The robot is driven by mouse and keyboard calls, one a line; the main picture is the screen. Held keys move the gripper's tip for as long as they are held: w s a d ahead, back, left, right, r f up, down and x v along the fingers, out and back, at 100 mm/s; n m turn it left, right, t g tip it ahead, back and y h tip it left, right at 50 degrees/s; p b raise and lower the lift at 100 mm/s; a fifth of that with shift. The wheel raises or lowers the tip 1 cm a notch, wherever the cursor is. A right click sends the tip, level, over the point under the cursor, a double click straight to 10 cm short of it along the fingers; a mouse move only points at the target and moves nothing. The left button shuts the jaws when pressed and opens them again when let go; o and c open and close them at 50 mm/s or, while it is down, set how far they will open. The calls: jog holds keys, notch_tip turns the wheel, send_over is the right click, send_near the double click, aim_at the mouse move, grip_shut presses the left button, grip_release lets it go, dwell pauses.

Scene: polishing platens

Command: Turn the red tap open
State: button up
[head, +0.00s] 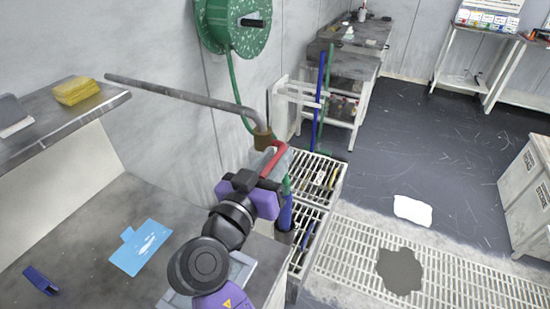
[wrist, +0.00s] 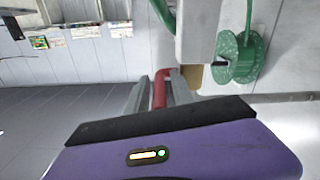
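The red tap (head: 277,156) is a bent red lever at the brass-coloured fitting (head: 262,138) on the end of a grey pipe (head: 185,93). My gripper (head: 270,164) is at the lever, with its purple body below. In the wrist view the red lever (wrist: 160,90) stands between my two grey fingers (wrist: 160,92). The fingers are apart, one on each side of it, with what looks like a narrow gap; firm contact cannot be made out. My gripper hides part of the lever in the head view.
A green hose reel (head: 235,25) hangs on the wall above. A shelf with a yellow sponge stack (head: 76,90) is at left. Below lies a blue dustpan-like sheet (head: 140,247) on the counter. White racks (head: 318,180) stand just right of my gripper.

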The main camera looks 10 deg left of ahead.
grip_shut()
dwell(1.2)
